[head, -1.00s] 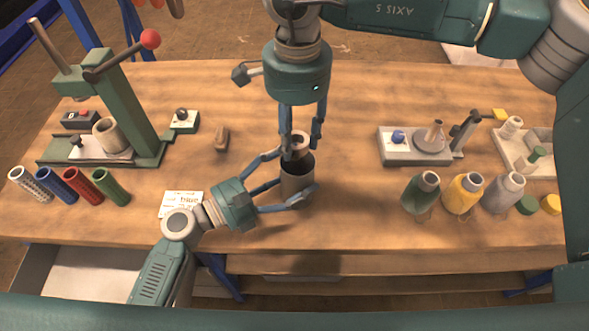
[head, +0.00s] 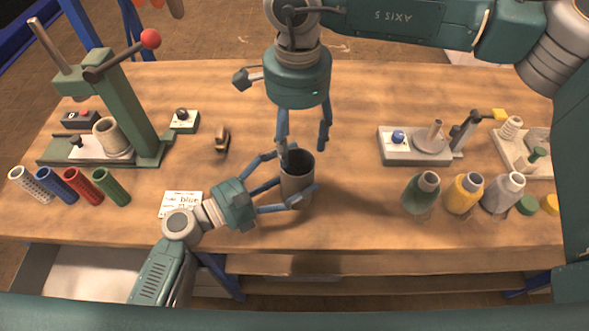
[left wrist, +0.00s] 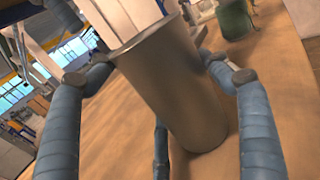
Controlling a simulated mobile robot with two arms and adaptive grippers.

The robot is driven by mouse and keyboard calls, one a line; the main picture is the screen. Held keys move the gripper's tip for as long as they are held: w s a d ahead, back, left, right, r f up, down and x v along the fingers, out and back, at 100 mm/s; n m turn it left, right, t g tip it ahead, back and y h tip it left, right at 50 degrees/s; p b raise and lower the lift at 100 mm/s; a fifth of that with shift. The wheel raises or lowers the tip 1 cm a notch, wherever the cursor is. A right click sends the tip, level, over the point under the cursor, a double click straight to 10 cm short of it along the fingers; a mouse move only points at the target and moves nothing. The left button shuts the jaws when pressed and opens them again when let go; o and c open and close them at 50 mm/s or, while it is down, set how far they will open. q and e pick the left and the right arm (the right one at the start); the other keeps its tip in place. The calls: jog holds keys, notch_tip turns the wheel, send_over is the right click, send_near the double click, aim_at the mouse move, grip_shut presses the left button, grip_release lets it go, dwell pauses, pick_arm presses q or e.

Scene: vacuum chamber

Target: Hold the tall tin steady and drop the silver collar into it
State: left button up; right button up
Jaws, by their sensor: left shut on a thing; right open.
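The tall tin (head: 296,184) is a dark grey, open-topped cylinder standing upright on the bench. My left gripper (head: 298,176) is shut around it from the left; the tin (left wrist: 172,85) also shows between the fingers in the left wrist view. My right gripper (head: 303,152) is open and empty, pointing down just above the tin's mouth, one finger by the left rim and the other beyond the right side. The silver collar is not visible now; the tin's inside is dark and its bottom is hidden.
A green lever press (head: 130,110) stands at the left, with several coloured tubes (head: 72,186) before it. A small brown block (head: 222,140) and a label card (head: 182,203) lie nearer. Several bottles (head: 463,193) and a grey fixture (head: 412,146) stand right. The bench's middle back is clear.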

notch_tip(320, 180, up, 12)
jog(key=shift+f, duration=0.15)
dwell(0.3)
pick_arm(q)
jog(key=o, duration=1.3)
jog(key=v, duration=1.2)
